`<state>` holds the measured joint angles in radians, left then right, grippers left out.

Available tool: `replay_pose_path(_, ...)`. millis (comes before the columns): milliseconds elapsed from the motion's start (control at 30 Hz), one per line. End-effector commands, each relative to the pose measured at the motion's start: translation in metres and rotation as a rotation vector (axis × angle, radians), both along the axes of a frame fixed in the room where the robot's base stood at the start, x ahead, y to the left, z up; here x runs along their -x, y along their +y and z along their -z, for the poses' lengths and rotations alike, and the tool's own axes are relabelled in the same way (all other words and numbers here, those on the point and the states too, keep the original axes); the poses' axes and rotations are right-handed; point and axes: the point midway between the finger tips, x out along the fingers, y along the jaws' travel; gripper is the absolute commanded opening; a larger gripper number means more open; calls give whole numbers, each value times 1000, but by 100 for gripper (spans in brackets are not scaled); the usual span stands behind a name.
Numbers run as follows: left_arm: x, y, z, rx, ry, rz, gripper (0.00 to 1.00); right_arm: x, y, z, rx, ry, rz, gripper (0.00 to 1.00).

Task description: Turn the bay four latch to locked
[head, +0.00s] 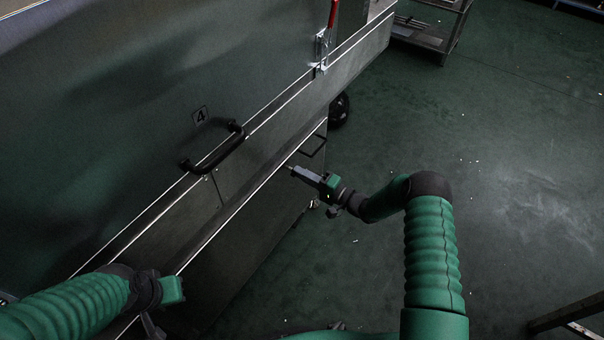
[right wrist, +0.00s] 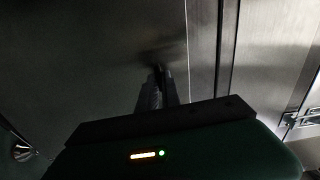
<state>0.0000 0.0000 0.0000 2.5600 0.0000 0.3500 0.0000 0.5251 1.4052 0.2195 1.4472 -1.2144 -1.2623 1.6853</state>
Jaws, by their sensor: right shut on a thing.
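My right gripper (head: 296,170) is beside the lower steel panel, well below the latch. Its fingers (right wrist: 157,88) are together on something small that I cannot make out. My left gripper (head: 155,305) is low at the left, its fingertips mostly hidden.
A long steel ledge (head: 358,50) runs diagonally below the door. A metal rack (head: 432,32) stands at the top right. The green floor (head: 510,150) is mostly clear.

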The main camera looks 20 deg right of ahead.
Motion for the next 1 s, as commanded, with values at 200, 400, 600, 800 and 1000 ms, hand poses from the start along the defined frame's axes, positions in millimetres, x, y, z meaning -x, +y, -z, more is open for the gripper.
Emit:
replay_pose_path(200, 0, 0, 0, 0, 0, 0, 0, -1, -5, 2, -50, 45, 11, 0)
replay_pose_path(400, 0, 0, 0, 0, 0, 0, 0, -1, -5, 2, -68, 60, 11, 0)
replay_pose_path(600, 0, 0, 0, 0, 0, 0, 0, -1, -5, 2, -69, 61, 12, 0)
replay_pose_path(800, 0, 0, 0, 0, 0, 0, 0, -1, -5, 3, -69, 61, 12, 16)
replay_pose_path(1000, 0, 0, 0, 0, 0, 0, 0, 0, -3, 1, -70, 58, 7, 30)
